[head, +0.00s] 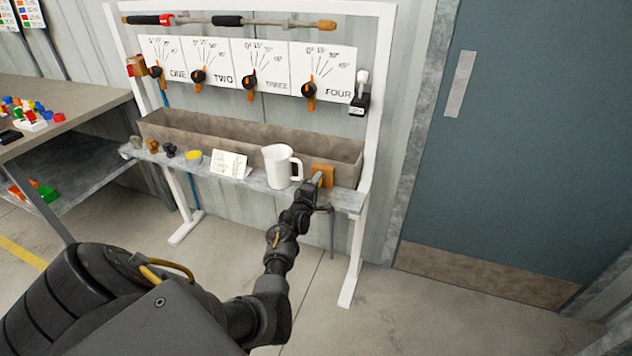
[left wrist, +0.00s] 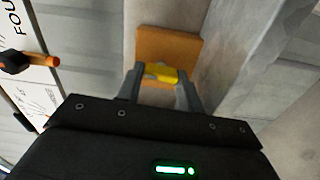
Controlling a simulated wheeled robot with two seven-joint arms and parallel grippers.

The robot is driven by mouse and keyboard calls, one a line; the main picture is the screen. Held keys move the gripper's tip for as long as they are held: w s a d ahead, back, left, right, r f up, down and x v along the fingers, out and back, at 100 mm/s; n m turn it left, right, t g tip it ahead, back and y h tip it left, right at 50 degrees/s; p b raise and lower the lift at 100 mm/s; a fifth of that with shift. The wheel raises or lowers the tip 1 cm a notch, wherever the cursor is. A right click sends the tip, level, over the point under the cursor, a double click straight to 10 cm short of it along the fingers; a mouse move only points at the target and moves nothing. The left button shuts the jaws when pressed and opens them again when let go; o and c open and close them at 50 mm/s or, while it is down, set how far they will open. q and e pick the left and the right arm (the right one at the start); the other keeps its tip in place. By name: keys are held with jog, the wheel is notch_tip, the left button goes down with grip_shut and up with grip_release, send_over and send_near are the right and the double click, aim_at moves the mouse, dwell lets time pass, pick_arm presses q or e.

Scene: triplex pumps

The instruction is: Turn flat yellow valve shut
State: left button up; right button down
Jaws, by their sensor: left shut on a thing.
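The flat yellow valve (left wrist: 161,72) sits on an orange-brown block in the left wrist view. The block (left wrist: 188,46) also shows in the head view (head: 324,172) at the right end of the rack's shelf. My left gripper (left wrist: 160,80) has its two fingers on either side of the yellow valve and is shut on it. In the head view, my left gripper (head: 318,180) reaches the block and hides the valve. My right gripper is in neither view.
A white jug (head: 280,167) stands just left of the block on the shelf, close to my left gripper. A white card (head: 228,165), a yellow round item (head: 193,157) and small knobs sit further left. A trough (head: 240,143) runs behind. Panels with orange-handled dials hang above.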

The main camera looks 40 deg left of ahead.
pick_arm(q)
jog(key=shift+n, duration=0.4)
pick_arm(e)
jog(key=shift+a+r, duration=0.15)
pick_arm(q)
jog(key=o, duration=1)
jog(key=shift+s, duration=0.1)
